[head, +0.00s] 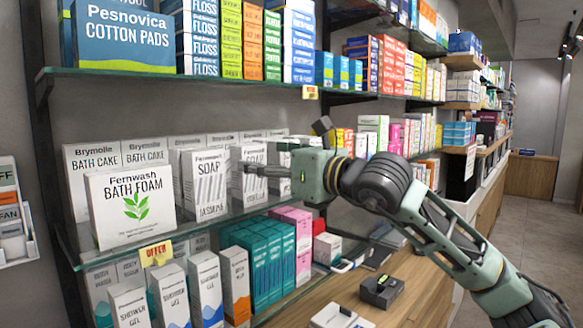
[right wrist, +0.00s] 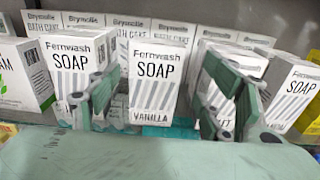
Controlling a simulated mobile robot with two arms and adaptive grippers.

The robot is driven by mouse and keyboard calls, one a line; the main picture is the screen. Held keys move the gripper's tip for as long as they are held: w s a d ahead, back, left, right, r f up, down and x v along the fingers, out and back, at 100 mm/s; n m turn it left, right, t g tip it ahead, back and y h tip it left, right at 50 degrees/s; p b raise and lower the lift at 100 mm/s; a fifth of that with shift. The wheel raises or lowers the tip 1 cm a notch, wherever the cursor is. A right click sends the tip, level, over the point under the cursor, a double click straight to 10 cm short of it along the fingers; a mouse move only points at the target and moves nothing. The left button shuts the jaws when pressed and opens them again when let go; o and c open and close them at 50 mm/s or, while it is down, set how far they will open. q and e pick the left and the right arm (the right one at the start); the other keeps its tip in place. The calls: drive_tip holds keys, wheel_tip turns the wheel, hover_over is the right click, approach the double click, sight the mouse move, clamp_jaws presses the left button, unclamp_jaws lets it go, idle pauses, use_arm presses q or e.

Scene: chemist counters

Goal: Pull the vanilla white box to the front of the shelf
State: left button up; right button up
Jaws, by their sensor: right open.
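The vanilla white box (right wrist: 157,75) is a white soap box with grey diagonal stripes, upright in the middle of the right wrist view, its "VANILLA" label readable. In the head view it appears to be the striped soap box (head: 247,187) just right of the jasmine soap box (head: 207,185), partly covered by my gripper. My right gripper (head: 256,168) is open in front of it. In the right wrist view its fingers stand to the left and right of the box, with gaps. Whether the fingertips touch anything is unclear. My left gripper is not in view.
A jasmine soap box and the white bath foam box (head: 130,203) stand to the left on the glass shelf. Another soap box (right wrist: 295,92) stands at right. Bath cake boxes (right wrist: 126,24) line the back. A glass shelf (head: 200,82) runs above; shower gel boxes (head: 205,287) are below.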

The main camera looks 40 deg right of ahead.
drive_tip(key=s, duration=0.7)
idle(0.3)
drive_tip(key=shift+d, duration=0.1)
idle(0.5)
